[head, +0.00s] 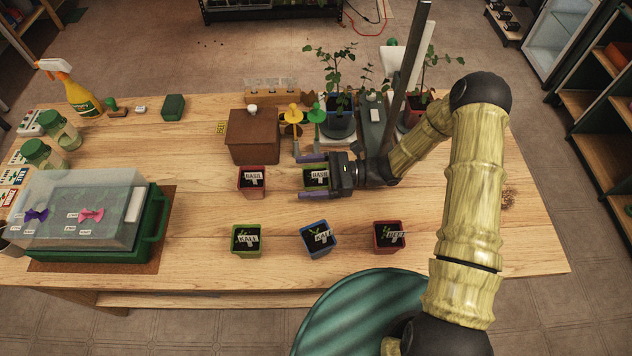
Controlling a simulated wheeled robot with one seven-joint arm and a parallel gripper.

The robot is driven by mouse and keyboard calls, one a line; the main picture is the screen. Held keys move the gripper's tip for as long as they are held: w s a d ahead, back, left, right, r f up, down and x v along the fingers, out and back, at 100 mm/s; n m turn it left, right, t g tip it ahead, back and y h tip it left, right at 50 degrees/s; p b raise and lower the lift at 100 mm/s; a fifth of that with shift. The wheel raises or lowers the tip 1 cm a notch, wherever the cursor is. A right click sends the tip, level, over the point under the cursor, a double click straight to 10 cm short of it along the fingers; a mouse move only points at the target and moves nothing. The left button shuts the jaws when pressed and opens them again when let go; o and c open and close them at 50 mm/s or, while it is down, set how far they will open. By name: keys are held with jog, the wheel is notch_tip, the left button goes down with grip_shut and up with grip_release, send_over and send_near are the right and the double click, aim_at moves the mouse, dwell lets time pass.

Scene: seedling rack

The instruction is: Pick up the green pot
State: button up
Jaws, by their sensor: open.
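One green pot (312,187) with a BASIL label stands on the table among the pots' back row. My gripper (303,177) reaches in from the right and is open. One purple-tipped finger is on the pot's far side and the other on its near side. I cannot tell whether either finger touches the pot. The gripper body covers the pot's right side. Another green pot (247,252), labelled KALE, stands at the front left of the group, clear of the gripper.
A red pot (252,191) stands left of the gripper. A blue pot (321,250) and another red pot (389,247) stand in front. A brown box (253,140) and potted plants (339,126) are behind. A green tray (150,240) with a clear cover sits left.

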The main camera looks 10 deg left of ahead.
aim_at(309, 178)
jog(key=c, duration=1.1)
jog(key=shift+c, duration=0.2)
notch_tip(309, 178, up, 10)
dwell(0.3)
